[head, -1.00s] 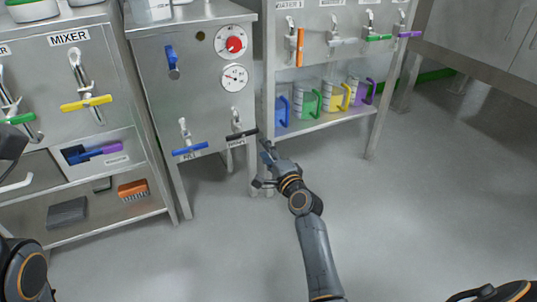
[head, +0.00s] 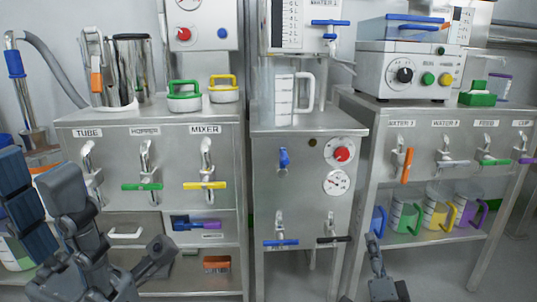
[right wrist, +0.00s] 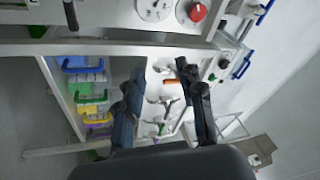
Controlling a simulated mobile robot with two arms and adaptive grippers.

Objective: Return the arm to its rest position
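My right gripper (head: 376,258) shows small in the lower right of the head view, in front of the shelf of coloured jugs and below the black-handled valve. In the right wrist view its two dark fingers (right wrist: 162,72) stand well apart with nothing between them. Part of the right arm below it is cut off by the picture's bottom edge. My left arm (head: 75,225) is folded close to the camera at the lower left of the head view. A dark finger-like part (head: 155,257) sticks out to its right. Whether that gripper is open or shut is unclear.
The middle steel cabinet (head: 300,205) has a blue-handled valve (head: 281,242) and a black-handled valve (head: 333,239) low on its front. Jugs with green (head: 406,215), yellow (head: 437,213) and purple handles stand on the right shelf. A mixer cabinet (head: 205,155) stands at left.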

